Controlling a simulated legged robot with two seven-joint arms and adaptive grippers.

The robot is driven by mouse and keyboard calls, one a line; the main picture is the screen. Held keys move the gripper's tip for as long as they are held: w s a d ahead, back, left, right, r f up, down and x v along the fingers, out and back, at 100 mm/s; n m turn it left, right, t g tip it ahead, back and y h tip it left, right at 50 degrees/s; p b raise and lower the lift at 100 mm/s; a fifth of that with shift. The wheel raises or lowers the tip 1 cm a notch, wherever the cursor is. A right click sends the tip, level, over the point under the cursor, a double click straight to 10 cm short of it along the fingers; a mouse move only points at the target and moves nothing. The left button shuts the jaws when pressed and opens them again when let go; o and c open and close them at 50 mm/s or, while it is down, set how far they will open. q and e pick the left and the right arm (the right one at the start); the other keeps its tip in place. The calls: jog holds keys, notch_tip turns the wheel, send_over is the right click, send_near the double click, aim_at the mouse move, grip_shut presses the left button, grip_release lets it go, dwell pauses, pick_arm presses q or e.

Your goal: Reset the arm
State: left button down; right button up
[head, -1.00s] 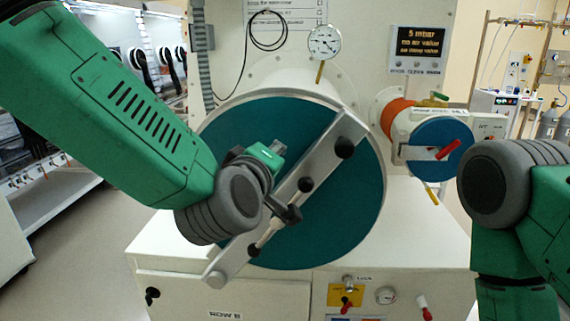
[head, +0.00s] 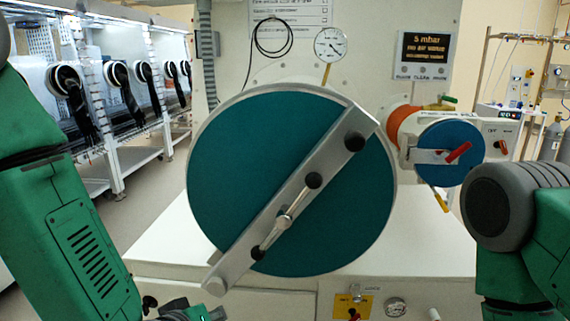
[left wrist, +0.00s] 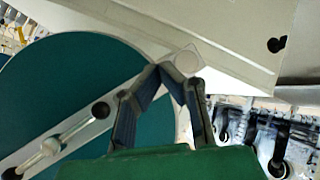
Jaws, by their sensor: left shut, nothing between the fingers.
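My left arm comes in at the left of the head view and runs down to the bottom edge, where only a bit of it shows. In the left wrist view my left gripper (left wrist: 168,72) has its fingertips together, shut and empty. Behind it there are the teal round door (left wrist: 70,75) and its bar. In the head view the large teal door (head: 255,150) is closed, with a diagonal metal bar (head: 240,250) and black knobs across it. My left gripper is apart from the bar. My right arm shows at the right edge, its gripper out of frame.
A small blue round door (head: 445,165) with a red handle (head: 459,152) sits right of the large door. A pressure gauge (head: 331,44) and a dark display (head: 424,47) are above. Gloveboxes with black gloves (head: 125,90) line the left. Valves (head: 353,313) sit at the bottom.

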pick_arm(q)
jog(key=s+a+f+m+g+y+b, duration=0.1)
jog(key=s+a+f+g, duration=0.2)
jog(key=s+a+f, duration=0.2)
jog(key=s+a+f+m+g+b, duration=0.1)
jog(key=s+a+f, duration=0.4)
jog(key=s+f, duration=0.7)
jog(key=s+a+f+m+g+y+b, duration=0.1)
jog(key=s+a+f+m+g+b, duration=0.1)
jog(key=s+a+f+g, duration=0.3)
jog(key=s+a+f+m, duration=0.1)
jog(key=s+f, duration=0.2)
jog(key=f, duration=0.1)
jog(key=shift+s+y, duration=0.3)
jog(key=shift+f, duration=0.1)
